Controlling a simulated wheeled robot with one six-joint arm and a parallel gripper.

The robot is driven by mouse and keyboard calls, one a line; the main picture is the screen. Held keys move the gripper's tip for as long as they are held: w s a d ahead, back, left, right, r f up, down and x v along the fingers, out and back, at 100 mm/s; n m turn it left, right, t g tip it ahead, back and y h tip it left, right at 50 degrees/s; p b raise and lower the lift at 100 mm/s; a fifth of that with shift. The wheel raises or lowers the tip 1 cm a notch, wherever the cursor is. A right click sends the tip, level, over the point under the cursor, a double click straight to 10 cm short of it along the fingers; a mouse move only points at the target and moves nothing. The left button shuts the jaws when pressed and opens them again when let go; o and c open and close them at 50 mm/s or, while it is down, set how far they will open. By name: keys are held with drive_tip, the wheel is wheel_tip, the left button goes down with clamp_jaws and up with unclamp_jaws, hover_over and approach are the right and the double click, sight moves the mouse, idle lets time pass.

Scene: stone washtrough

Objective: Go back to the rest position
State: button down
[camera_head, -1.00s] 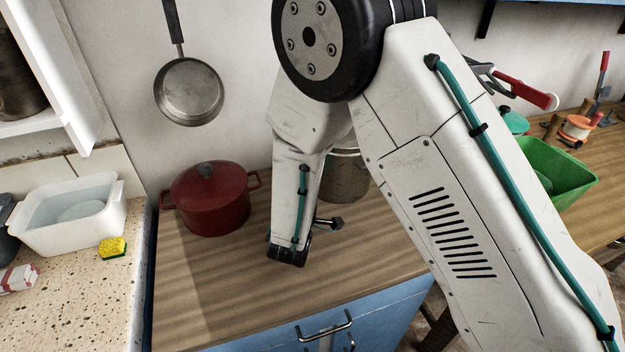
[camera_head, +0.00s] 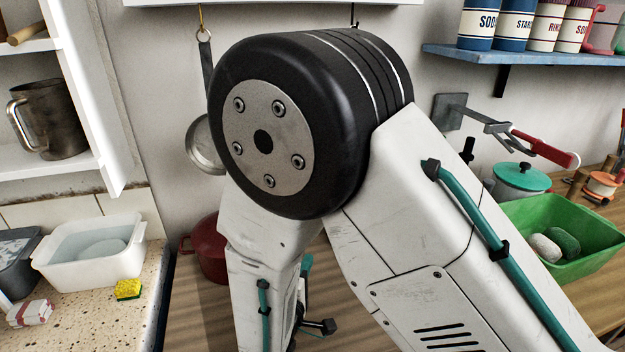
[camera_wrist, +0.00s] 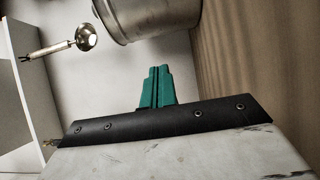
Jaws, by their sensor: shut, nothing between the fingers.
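My gripper (camera_wrist: 158,88) shows in the wrist view as two teal fingers pressed together, with nothing between them. In the head view the gripper itself is hidden behind or below my arm. My arm is raised and folded across the middle of the head view. In the wrist view a metal pot (camera_wrist: 150,15) is above the fingertips in the picture, apart from them.
A red pot (camera_head: 207,262) is partly behind my arm on the wooden counter. A white basin (camera_head: 60,268) and yellow sponge (camera_head: 128,289) are at left. A green tub (camera_head: 590,262) with two stones and a teal-lidded pot (camera_head: 522,178) are at right. A blue shelf (camera_head: 540,56) hangs above.

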drive_tip(key=shift+n, duration=0.3)
drive_tip(key=s+d+g+h, duration=0.1)
drive_tip(key=d, duration=0.1)
drive_tip(key=d+g+h, duration=0.1)
drive_tip(key=d, duration=0.1)
drive_tip(key=s+d+g+h, duration=0.1)
drive_tip(key=d+h, duration=0.1)
drive_tip(key=shift+s+f, duration=0.25)
drive_tip(key=shift+s, duration=0.05)
drive_tip(key=s+d+r+m+g+h, duration=0.1)
drive_tip(key=s+d+r+m+g, duration=0.3)
drive_tip(key=s+d+r+g, duration=0.25)
drive_tip(key=s+d+r+m+g, duration=0.3)
drive_tip(key=s+d+g, duration=0.2)
drive_tip(key=d+g, duration=0.4)
drive_tip(key=s+d+r+m+t+y, duration=0.2)
drive_tip(key=s+d+r+m+y, duration=0.5)
drive_tip(key=r, duration=0.5)
drive_tip(key=s+m+y, duration=0.1)
drive_tip(key=s+y, duration=0.1)
drive_tip(key=y, duration=0.1)
drive_tip(key=shift+s+t, duration=0.35)
drive_tip(key=shift+s, duration=0.05)
